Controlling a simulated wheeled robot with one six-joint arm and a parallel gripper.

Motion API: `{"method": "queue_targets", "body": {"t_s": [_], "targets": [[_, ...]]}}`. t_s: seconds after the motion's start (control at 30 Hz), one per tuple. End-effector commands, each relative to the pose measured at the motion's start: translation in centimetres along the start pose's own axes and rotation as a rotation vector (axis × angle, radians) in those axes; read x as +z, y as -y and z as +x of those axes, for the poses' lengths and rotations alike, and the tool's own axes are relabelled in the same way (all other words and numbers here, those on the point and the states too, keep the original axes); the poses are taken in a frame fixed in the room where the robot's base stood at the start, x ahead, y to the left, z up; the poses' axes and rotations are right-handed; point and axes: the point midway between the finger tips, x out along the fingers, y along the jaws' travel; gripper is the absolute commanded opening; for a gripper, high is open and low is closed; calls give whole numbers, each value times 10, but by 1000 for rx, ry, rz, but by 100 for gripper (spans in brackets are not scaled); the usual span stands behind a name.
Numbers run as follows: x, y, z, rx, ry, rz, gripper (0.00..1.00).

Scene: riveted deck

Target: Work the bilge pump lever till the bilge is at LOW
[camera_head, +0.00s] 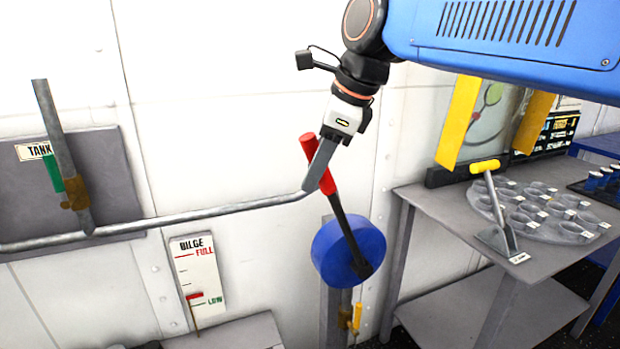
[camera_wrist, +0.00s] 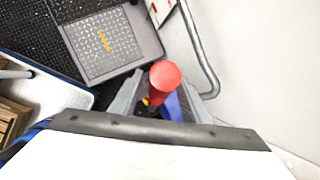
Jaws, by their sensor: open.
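The bilge pump lever has a red grip (camera_head: 327,184) and a dark shaft that runs down to a blue round pump body (camera_head: 338,252) on the wall. The lever leans up to the left. My gripper (camera_head: 314,182) is open at the red grip, with a grey finger across it in the head view. In the wrist view the red grip's end (camera_wrist: 165,74) shows between the two fingers (camera_wrist: 163,95); contact cannot be told. The bilge gauge (camera_head: 197,272) is a white plate with FULL at the top and LOW near the bottom. Its red pointer (camera_head: 194,296) sits slightly above or at the LOW mark.
A grey pipe (camera_head: 190,217) runs along the wall behind the gripper. A TANK panel (camera_head: 95,190) is at left. At right a grey table (camera_head: 440,205) carries a yellow-handled lever (camera_head: 495,205) and a round tray of cups (camera_head: 478,200). Yellow panels (camera_head: 458,122) hang above it.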

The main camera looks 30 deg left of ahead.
Motion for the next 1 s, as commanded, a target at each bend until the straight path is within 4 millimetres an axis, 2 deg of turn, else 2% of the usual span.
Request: {"method": "queue_targets", "body": {"t_s": [0.2,0.6,0.63,0.8,1.0], "targets": [[0,0,24,1,0,0,42],[0,0,31,-1,0,0,42],[0,0,31,-1,0,0,40],[0,0,31,0,0,0,0],[0,1,30,0,3,1,0]]}}
